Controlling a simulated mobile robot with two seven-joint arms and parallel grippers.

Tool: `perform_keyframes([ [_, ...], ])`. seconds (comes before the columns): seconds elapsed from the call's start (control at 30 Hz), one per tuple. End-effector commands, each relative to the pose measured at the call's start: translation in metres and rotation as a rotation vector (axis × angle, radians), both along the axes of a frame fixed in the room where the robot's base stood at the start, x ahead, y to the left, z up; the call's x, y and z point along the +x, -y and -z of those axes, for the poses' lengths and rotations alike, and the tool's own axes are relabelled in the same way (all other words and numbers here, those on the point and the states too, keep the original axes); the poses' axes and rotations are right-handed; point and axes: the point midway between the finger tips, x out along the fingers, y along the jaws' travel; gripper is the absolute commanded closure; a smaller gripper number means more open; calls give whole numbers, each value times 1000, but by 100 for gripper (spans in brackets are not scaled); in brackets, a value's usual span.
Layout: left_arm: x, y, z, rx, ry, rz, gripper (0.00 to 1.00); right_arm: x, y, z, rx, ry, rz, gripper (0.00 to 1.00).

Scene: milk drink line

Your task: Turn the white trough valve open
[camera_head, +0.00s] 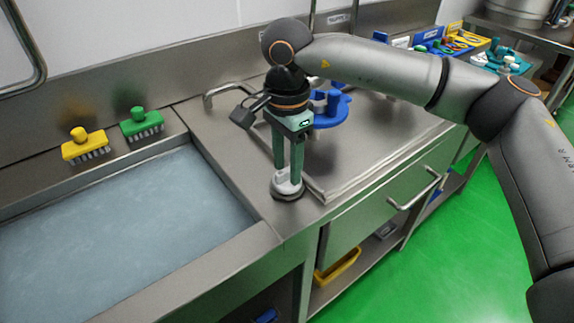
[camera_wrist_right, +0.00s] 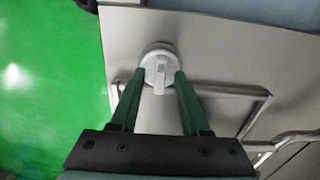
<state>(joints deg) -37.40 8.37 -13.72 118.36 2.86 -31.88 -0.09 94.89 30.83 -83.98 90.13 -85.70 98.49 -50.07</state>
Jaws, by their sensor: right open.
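The white trough valve (camera_head: 287,184) is a round knob with a raised bar handle, on the steel counter just right of the trough's near corner. It also shows in the right wrist view (camera_wrist_right: 158,68), where its bar points toward my gripper. My right gripper (camera_head: 289,172) points down over the valve, with its two green fingers apart. In the right wrist view the fingertips (camera_wrist_right: 160,76) lie on either side of the bar. I cannot tell whether they touch the knob. My left gripper is not in view.
The steel trough (camera_head: 110,230) on the left looks filled with greyish water. A yellow brush (camera_head: 84,146) and a green brush (camera_head: 142,124) stand on its back ledge. A blue holder (camera_head: 330,110) stands behind my gripper.

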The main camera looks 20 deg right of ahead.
Motion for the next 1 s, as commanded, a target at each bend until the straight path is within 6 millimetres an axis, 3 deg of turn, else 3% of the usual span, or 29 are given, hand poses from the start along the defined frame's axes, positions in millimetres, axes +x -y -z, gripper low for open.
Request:
perform_keyframes([
  [0.33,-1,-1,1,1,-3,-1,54,0,0,4,-1,0,0,54],
  [0.73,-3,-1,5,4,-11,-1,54,0,0,4,0,0,0,99],
  [1.0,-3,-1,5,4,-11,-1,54,0,0,4,0,0,-1,100],
])
